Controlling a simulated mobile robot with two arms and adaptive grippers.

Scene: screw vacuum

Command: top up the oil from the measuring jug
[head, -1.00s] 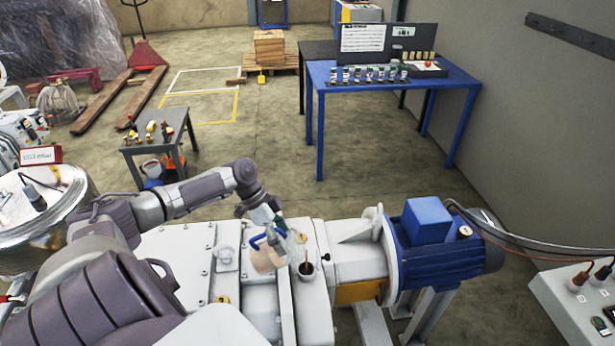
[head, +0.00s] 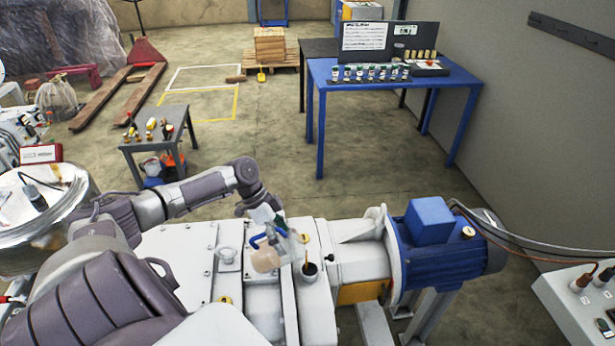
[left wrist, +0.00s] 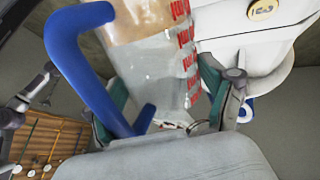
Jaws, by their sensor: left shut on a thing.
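The measuring jug (head: 266,259) is clear with a blue handle, and it is held tilted above the white machine housing (head: 262,296). Amber liquid shows in it. A thin amber streak (head: 305,258) runs down beside its right end to the dark, round filler opening (head: 309,269). My left gripper (head: 268,222) is shut on the jug. In the left wrist view, the gripper's green-padded fingers (left wrist: 168,98) lie on both sides of the jug (left wrist: 160,60), which has red scale marks. The level inside the housing is hidden. My right gripper is not in view.
A blue motor (head: 440,245) stands right of the housing, with a control box (head: 575,305) beyond it. A small grey table (head: 155,140) with fittings and a blue workbench (head: 440,90) stand behind.

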